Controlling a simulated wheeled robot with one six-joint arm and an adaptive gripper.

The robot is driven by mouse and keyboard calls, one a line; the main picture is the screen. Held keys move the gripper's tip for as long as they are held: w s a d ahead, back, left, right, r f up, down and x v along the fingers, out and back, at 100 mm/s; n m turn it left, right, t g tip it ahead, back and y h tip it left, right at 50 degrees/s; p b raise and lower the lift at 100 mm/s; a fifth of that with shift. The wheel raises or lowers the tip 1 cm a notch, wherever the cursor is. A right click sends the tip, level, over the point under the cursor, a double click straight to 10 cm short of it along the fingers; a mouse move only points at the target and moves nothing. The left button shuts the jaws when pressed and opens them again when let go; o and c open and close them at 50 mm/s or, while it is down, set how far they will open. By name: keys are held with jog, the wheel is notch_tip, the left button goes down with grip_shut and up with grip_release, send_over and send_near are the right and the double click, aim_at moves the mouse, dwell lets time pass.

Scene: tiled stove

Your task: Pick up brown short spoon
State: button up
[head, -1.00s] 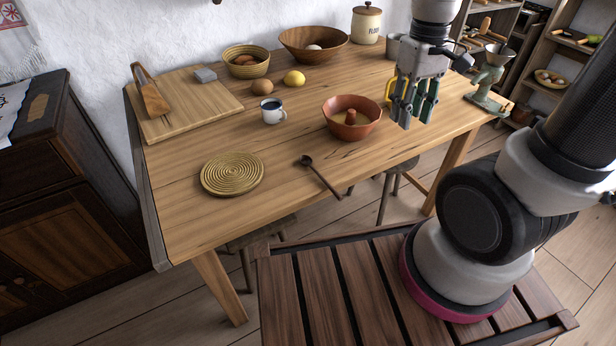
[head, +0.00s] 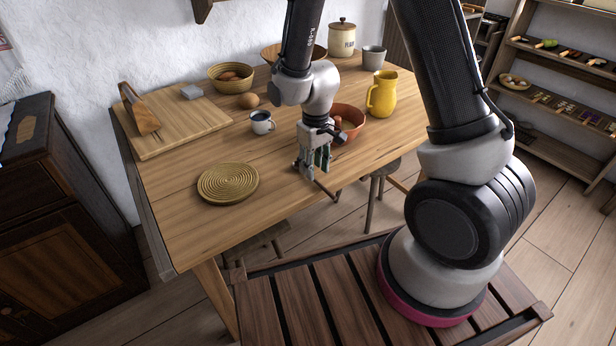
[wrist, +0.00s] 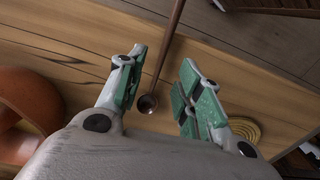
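The brown short spoon (wrist: 162,62) lies on the wooden table, its small round bowl between my fingers in the wrist view and its handle running up and away past the table edge. In the head view only the handle end of the spoon (head: 325,190) shows; my gripper hides the rest. My gripper (head: 314,172) points down over the spoon near the table's front edge. In the wrist view my gripper (wrist: 160,85) is open, with green pads on either side of the spoon and a gap to each. I cannot tell the exact height above it.
A yellow jug (head: 383,95), an enamel mug (head: 261,122) and a woven mat (head: 228,184) are on the table (head: 195,228). Bare wood lies around the spoon.

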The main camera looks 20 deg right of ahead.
notch_tip(320, 180, down, 4)
jog(key=shift+w+r, duration=0.1)
jog(key=shift+r, duration=0.1)
jog(key=shift+c, duration=0.3)
grip_shut()
jog(key=shift+r, duration=0.15)
notch_tip(320, 180, up, 10)
